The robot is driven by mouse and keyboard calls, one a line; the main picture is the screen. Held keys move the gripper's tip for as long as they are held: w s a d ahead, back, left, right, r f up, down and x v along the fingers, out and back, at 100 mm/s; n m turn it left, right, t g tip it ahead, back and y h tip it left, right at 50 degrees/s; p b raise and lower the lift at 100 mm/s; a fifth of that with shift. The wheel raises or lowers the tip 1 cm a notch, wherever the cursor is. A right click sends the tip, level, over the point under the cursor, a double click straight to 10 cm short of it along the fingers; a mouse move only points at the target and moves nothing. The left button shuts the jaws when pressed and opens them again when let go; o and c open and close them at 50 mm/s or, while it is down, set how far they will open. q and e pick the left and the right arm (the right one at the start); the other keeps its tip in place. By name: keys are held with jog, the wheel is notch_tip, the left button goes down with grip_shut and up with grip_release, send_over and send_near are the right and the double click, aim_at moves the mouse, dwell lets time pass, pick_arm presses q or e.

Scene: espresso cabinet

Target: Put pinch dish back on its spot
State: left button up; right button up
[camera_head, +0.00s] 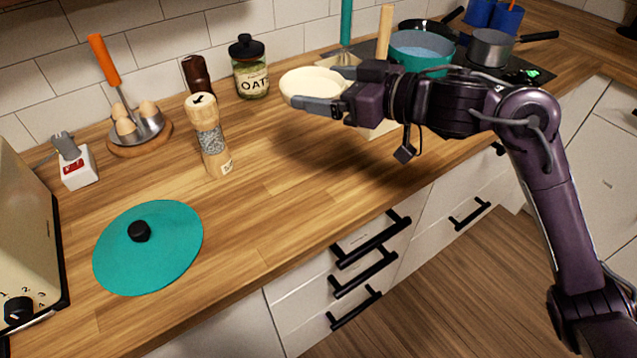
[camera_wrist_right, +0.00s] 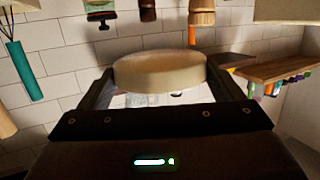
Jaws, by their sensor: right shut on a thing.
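The pinch dish (camera_head: 312,84) is a small cream-white round bowl, held upright above the wooden counter in the head view. My right gripper (camera_head: 330,90) is shut on it, with one finger on its near side and the other at its far side. In the right wrist view the dish (camera_wrist_right: 160,71) sits between the two fingers of the right gripper (camera_wrist_right: 162,85). A dark shadow lies on the counter below the dish. The left gripper is not in view. I cannot make out a marked spot for the dish.
A teal lid (camera_head: 150,250) lies at front left. A teal pot (camera_head: 421,52) is behind my arm. The middle counter is clear.

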aim_at(329, 184)
notch_tip(329, 184, down, 19)
jog(key=shift+b, duration=0.45)
jog(key=shift+f, duration=0.15)
jog(key=o, duration=0.9)
jog(key=shift+s+d, duration=0.15)
jog(key=shift+d, duration=0.2)
jog(key=v, duration=1.1)
jog(key=shift+s+r+b, duration=0.15)
jog(key=shift+r+b, duration=0.15)
jog(key=shift+b, duration=0.1)
